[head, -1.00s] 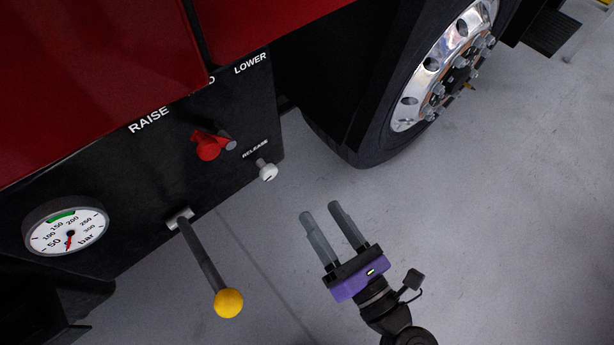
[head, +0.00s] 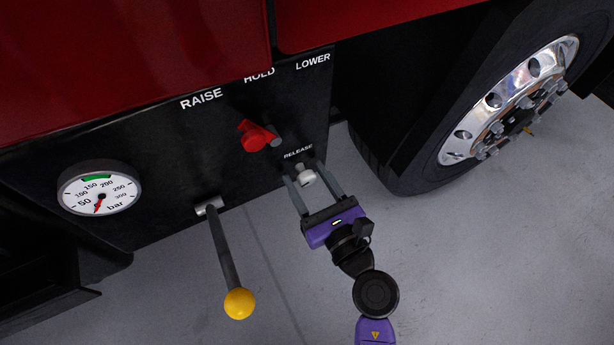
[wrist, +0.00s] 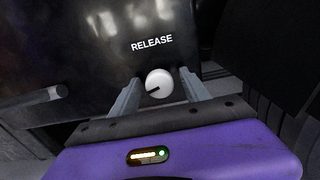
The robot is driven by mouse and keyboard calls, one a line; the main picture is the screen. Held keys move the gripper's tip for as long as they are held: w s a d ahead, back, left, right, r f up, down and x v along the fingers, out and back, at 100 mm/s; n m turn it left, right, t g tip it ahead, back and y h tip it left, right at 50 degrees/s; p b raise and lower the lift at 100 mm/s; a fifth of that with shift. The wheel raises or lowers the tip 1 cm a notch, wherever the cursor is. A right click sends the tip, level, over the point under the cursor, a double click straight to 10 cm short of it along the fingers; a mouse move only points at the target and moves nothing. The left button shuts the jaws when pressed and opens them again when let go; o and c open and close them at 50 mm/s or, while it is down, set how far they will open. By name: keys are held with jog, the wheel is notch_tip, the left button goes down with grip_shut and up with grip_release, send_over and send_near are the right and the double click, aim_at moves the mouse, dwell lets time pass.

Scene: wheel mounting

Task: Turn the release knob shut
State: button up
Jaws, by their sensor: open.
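The white release knob (head: 306,178) sits on the black panel below the word RELEASE. In the wrist view the knob (wrist: 159,84) shows a dark mark pointing to the lower left. My gripper (head: 305,174) is open, with one finger on each side of the knob. In the wrist view my gripper (wrist: 160,88) frames the knob, with a visible gap at the left finger and a narrower one at the right. I cannot tell whether the right finger touches it.
A red selector lever (head: 257,136) is up and left of the knob. A long lever with a yellow ball (head: 239,303) sticks out at lower left. A pressure gauge (head: 100,193) is at far left. A wheel (head: 510,100) stands at right. Open floor lies below.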

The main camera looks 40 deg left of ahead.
jog(key=shift+a, duration=0.15)
grip_shut()
jog(key=shift+r+m+p, duration=0.1)
jog(key=shift+m+p, duration=0.2)
jog(key=shift+p, duration=0.1)
jog(key=m+p, duration=0.3)
jog(key=shift+r+m+p, duration=0.1)
jog(key=shift+m+p, duration=0.2)
jog(key=shift+p, duration=0.05)
jog(key=m+p, duration=0.5)
jog(key=m, duration=0.1)
jog(key=m+p, duration=0.4)
jog(key=m, duration=0.1)
jog(key=shift+m, duration=0.4)
jog(key=m+p, duration=0.2)
jog(key=m, duration=0.3)
jog(key=shift+p, duration=0.4)
jog(key=shift+m, duration=0.3)
